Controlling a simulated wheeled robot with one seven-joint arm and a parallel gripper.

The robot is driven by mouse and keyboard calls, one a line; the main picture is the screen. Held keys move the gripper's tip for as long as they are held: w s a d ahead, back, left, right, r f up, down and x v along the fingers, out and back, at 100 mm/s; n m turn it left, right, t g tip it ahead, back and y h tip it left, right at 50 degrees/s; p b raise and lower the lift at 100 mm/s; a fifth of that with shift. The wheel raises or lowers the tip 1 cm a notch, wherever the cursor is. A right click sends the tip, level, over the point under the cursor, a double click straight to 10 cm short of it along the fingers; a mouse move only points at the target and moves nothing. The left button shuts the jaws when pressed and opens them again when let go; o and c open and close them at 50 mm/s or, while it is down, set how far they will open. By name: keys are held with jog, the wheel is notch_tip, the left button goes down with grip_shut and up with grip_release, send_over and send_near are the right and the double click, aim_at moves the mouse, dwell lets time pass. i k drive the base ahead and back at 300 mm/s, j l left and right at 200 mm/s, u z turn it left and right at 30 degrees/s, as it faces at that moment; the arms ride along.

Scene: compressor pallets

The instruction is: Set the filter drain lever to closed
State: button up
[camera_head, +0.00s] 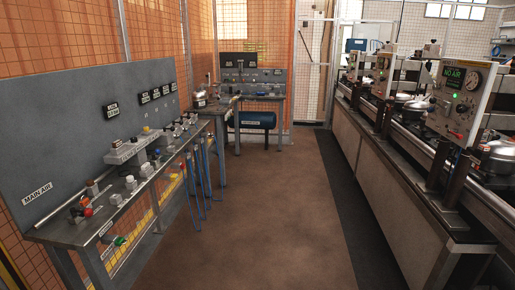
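I cannot pick out the filter drain lever for sure; the fittings are too small to tell which one it is or how it is set. A long grey bench (75,236) with a back panel (60,130) stands at the left. It carries a row of small fittings, among them a red-handled part (86,211) near its close end. A green part (120,241) sits at its front edge. A white label reading MAIN AIR (37,194) is on the panel. My gripper is not in view.
Blue hoses (199,180) hang in front of the left bench. A second bench (262,97) with a blue tank (256,120) stands at the back. A conveyor line (395,180) with a control box reading NO AIR (461,90) runs along the right. The brown floor (260,210) between is clear.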

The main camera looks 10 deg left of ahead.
aim_at(157, 151)
jog(key=i+l+u, duration=0.1)
jog(key=i+u, duration=0.3)
jog(key=i, duration=0.2)
jog(key=i+l+u, duration=0.35)
jog(key=i, duration=0.25)
jog(key=i+l+u, duration=0.4)
jog(key=i, duration=0.15)
jog(key=i+l+u, duration=0.4)
jog(key=i+l, duration=0.15)
jog(key=l, duration=0.15)
jog(key=i+l+u, duration=0.15)
jog(key=l, duration=0.15)
jog(key=i+l, duration=0.15)
jog(key=l, duration=0.15)
jog(key=i+l+u, duration=0.15)
jog(key=l, duration=0.15)
